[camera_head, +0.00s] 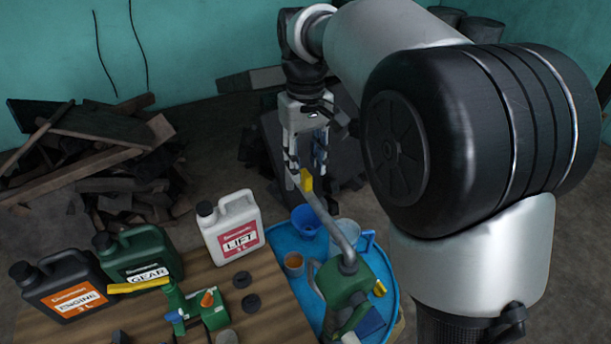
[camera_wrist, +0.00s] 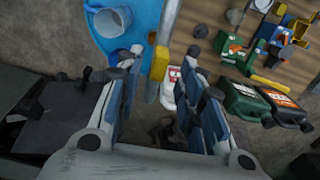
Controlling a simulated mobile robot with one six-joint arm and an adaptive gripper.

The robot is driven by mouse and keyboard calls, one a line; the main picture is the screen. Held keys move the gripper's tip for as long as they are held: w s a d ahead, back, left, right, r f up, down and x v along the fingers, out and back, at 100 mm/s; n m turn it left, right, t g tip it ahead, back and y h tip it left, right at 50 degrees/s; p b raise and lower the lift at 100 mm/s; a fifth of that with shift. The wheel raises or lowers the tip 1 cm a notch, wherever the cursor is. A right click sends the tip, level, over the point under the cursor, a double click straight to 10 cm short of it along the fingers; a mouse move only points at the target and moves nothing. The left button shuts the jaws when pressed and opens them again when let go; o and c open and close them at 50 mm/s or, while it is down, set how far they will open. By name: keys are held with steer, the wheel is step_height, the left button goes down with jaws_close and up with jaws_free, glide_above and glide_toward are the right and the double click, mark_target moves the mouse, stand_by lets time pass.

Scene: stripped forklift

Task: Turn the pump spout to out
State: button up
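The green pump (camera_head: 343,285) stands on the blue tray at the table's right side. Its grey spout pipe (camera_head: 325,217) rises from the pump and leans up and left, past the tray's far edge. My gripper (camera_head: 306,172) points down over this end. Its fingers are spread, with the yellow tip between or just below them. In the wrist view, the yellow tip (camera_wrist: 160,63) and pipe (camera_wrist: 167,25) show between the open fingertips (camera_wrist: 162,58), nearer the left finger. I see no clear contact, and the exact depth is hard to tell.
LIFT (camera_head: 231,229), GEAR (camera_head: 140,256) and ENGINE (camera_head: 64,287) cans stand left on the wooden table (camera_head: 268,305). Scrap wood (camera_head: 95,150) lies beyond.

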mark_target(306, 173)
steer(key=shift+f, duration=1.7)
steer(key=shift+c, duration=0.6)
jaws_close()
